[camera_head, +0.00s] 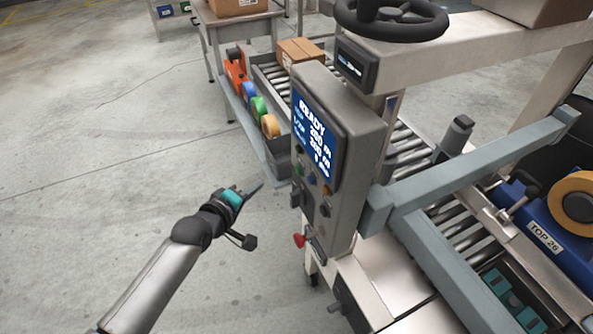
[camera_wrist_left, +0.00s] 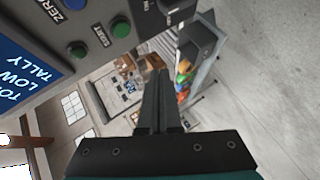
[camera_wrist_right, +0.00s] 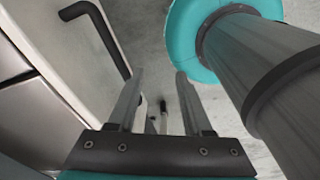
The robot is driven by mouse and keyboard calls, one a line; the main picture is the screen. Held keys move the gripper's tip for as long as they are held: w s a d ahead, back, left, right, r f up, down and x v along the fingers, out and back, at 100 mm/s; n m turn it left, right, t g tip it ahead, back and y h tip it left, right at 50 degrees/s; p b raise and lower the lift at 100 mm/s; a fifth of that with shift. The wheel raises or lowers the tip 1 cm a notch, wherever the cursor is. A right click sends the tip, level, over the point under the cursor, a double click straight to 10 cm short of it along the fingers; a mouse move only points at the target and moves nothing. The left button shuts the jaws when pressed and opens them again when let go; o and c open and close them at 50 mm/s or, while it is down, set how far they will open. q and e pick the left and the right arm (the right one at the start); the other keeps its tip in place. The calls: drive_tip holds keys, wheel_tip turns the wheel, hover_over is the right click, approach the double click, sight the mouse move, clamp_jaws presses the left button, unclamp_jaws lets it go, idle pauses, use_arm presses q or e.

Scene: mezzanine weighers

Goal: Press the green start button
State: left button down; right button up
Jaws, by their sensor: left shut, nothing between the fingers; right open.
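The control box (camera_head: 348,130) stands in the middle of the head view, its screen reading READY. The green start button (camera_head: 298,168) is small on its lower face, left of a blue button (camera_head: 312,179). In the left wrist view the green start button (camera_wrist_left: 120,27) shows at the top, beside the START label, with the face seen at a slant. My left gripper (camera_head: 260,186) is shut and empty, left of the box, its fingers pointing toward it with a visible gap. My right gripper (camera_wrist_right: 155,92) is open and empty in the right wrist view, outside the head view.
A red mushroom button (camera_head: 299,240) juts out low on the box. A dark green round fitting (camera_wrist_left: 78,50) sits nearer the screen. A roller conveyor (camera_head: 400,150) and grey frame bar (camera_head: 480,165) lie behind and right. The floor at left is free.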

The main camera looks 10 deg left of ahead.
sight(298, 171)
use_arm(q)
drive_tip(key=w+d, duration=0.4)
drive_tip(key=d, duration=0.2)
drive_tip(key=shift+b, duration=0.35)
drive_tip(key=shift+d, duration=0.1)
idle(1.7)
drive_tip(key=shift+w+d, duration=0.2)
drive_tip(key=shift+w+d, duration=0.25)
drive_tip(key=shift+d, duration=0.15)
idle(0.7)
drive_tip(key=shift+p, duration=0.3)
drive_tip(key=shift+s+a+p, duration=0.35)
drive_tip(key=shift+s+a, duration=0.15)
drive_tip(key=shift+a, duration=0.2)
